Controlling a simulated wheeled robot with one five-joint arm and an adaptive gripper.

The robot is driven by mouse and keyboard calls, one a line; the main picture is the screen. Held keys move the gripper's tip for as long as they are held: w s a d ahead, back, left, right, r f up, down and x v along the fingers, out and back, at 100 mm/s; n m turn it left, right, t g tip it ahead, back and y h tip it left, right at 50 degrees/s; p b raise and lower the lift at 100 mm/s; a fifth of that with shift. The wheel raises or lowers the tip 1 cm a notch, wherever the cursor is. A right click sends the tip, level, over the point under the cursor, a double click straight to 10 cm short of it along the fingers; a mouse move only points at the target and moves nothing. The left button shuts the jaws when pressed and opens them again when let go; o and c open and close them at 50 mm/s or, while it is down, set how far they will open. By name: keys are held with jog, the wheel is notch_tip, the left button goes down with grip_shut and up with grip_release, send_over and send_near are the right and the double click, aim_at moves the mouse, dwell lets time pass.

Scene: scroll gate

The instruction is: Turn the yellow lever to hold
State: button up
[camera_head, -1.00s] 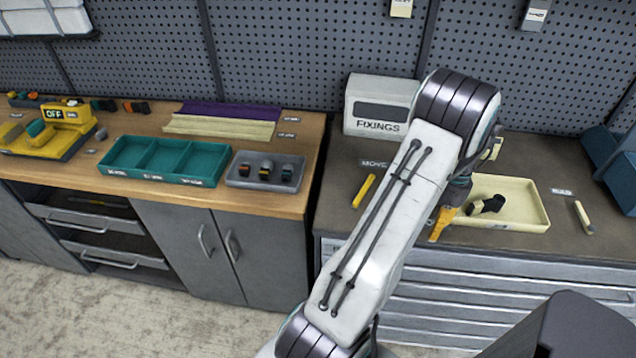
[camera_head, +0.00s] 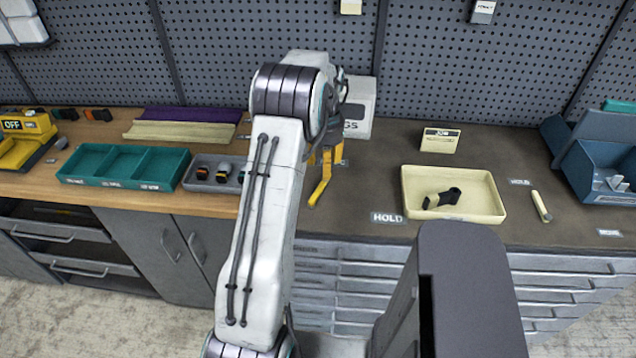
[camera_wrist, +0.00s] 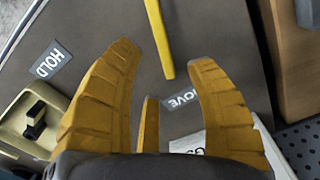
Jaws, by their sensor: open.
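The yellow lever (camera_wrist: 158,38) is a slim bar lying over the dark worktop in the wrist view. Its near end lies between my gripper's fingertips, beside the MOVE label (camera_wrist: 182,98). It is not visibly touching either finger. My gripper (camera_wrist: 165,56) is open, with orange fingers spread on both sides of the lever's end. In the head view the lever (camera_head: 318,193) shows just below my gripper (camera_head: 326,160), and my arm hides part of this area. The HOLD label (camera_head: 388,218) lies to the right near the front edge, and also at the left in the wrist view (camera_wrist: 52,61).
A cream tray (camera_head: 410,181) with a black part (camera_head: 442,199) stands right of the lever. A cream lever (camera_head: 541,206) with its own HOLD label (camera_head: 520,182) is farther right. A white FIXINGS box (camera_head: 360,105) is behind my gripper. The worktop between lever and tray is clear.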

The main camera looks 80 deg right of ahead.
aim_at(324, 184)
jog(key=shift+f+p, duration=0.65)
jog(key=shift+f, duration=3)
jog(key=shift+c, duration=0.3)
grip_shut()
